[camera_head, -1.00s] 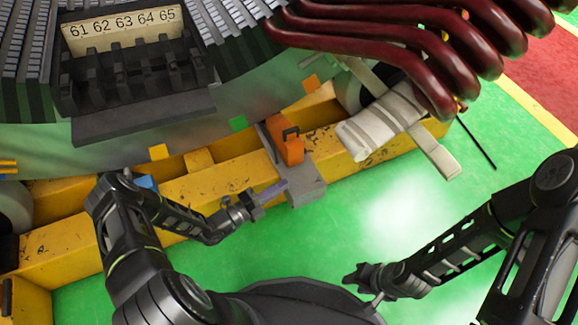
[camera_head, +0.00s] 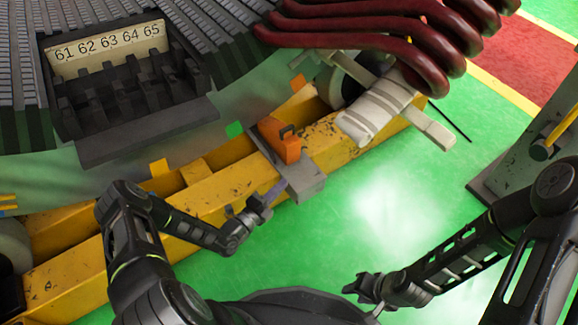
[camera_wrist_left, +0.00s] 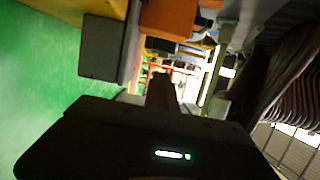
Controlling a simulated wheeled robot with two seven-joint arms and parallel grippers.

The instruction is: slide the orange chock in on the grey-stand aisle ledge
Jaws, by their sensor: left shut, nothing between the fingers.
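The orange chock (camera_head: 281,140) sits on the grey ledge (camera_head: 306,183), which lies across the yellow beam beside the stator. My left gripper (camera_head: 272,194) is shut and empty, beside the near left side of the ledge and in front of the chock. Whether its tips touch the ledge, I cannot tell. In the left wrist view, the chock (camera_wrist_left: 168,17) shows at the top, the ledge (camera_wrist_left: 103,47) left of it, and my left fingers (camera_wrist_left: 161,90) stand below them. My right gripper (camera_head: 360,287) hangs over the green floor, away from the chock; its fingers are too small to read.
The yellow beam (camera_head: 215,190) runs along the stator's foot. Dark red coils (camera_head: 400,35) and a white wrapped bar (camera_head: 373,118) overhang it at upper right. A yellow post on a grey base (camera_head: 490,185) stands at the right. The green floor (camera_head: 385,215) between is clear.

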